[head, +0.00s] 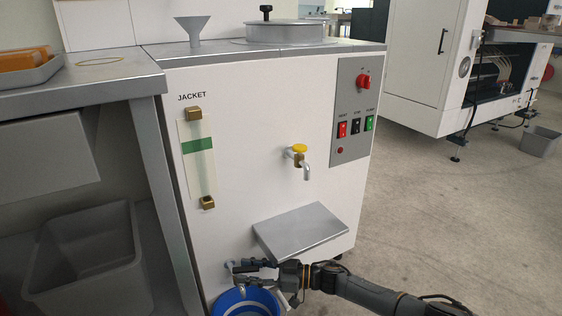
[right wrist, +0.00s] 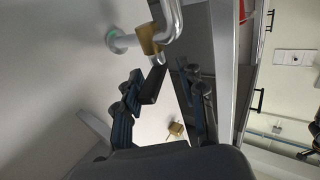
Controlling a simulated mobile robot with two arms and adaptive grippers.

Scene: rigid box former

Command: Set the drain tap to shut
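The drain tap shows in the right wrist view as a brass valve body (right wrist: 149,38) on a pipe from the white panel, with a curved metal spout (right wrist: 172,18). Its dark lever handle (right wrist: 153,84) points down toward my right gripper (right wrist: 165,84). The gripper's two fingers stand apart, one on each side of the lever, with a clear gap on the right side. In the head view my right gripper (head: 245,267) is low at the front of the white machine and hides most of the tap. My left gripper is in neither view.
A blue bucket (head: 224,302) stands below the tap. A sloped metal shelf (head: 300,230) juts out just above my right arm. Higher up is another tap with a yellow handle (head: 299,148). A grey bin (head: 85,258) is under the left bench.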

